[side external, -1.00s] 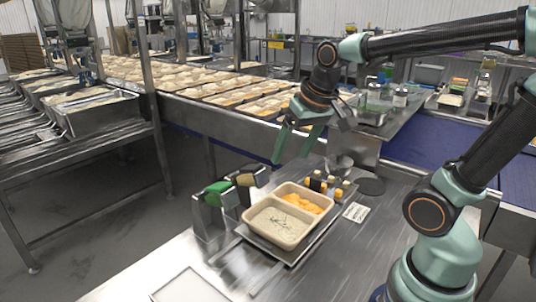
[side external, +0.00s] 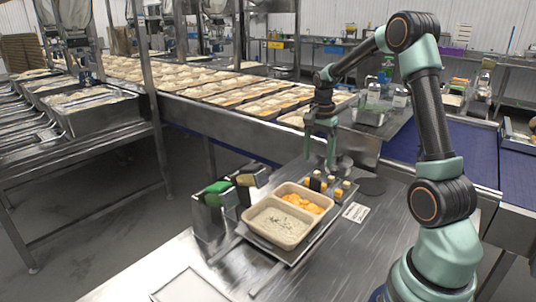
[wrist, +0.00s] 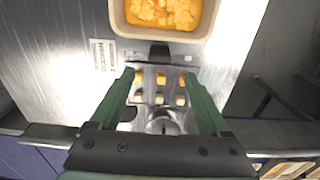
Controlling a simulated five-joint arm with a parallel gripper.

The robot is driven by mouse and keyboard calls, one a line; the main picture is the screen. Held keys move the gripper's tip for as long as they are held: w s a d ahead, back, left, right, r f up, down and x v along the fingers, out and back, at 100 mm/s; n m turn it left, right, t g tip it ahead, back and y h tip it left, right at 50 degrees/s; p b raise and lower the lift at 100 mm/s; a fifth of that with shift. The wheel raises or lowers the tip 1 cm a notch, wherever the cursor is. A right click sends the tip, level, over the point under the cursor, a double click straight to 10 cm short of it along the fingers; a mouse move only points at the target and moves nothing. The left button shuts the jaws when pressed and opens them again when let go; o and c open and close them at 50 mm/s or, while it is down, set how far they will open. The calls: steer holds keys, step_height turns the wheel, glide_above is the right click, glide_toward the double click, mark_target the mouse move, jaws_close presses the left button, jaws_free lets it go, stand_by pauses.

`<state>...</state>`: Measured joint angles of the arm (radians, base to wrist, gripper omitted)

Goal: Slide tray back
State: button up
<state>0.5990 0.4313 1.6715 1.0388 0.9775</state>
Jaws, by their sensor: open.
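The beige two-compartment tray (side external: 264,238) sits on a metal plate with rails on the steel table, white rice in its near compartment and orange chunks in the far one. Its rim also shows at the top of the wrist view (wrist: 160,35). My gripper (side external: 320,166) is open and points down behind the tray, apart from it. In the wrist view its fingers (wrist: 158,80) stand spread above a small holder of orange and cream pieces (wrist: 160,97), with nothing visibly gripped.
Dispensers with a green top (side external: 212,195) and a tan top (side external: 247,182) stand left of the tray. A white label (side external: 356,212) and a dark disc (side external: 371,186) lie to the right. A conveyor with several filled trays (side external: 215,90) runs behind. The right table area is mostly clear.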

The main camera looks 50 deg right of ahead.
mark_target(315, 187)
step_height(315, 187, down, 11)
steer(key=shift+f, duration=0.15)
stand_by(0.4)
jaws_close()
steer(key=shift+a, duration=0.15)
stand_by(1.2)
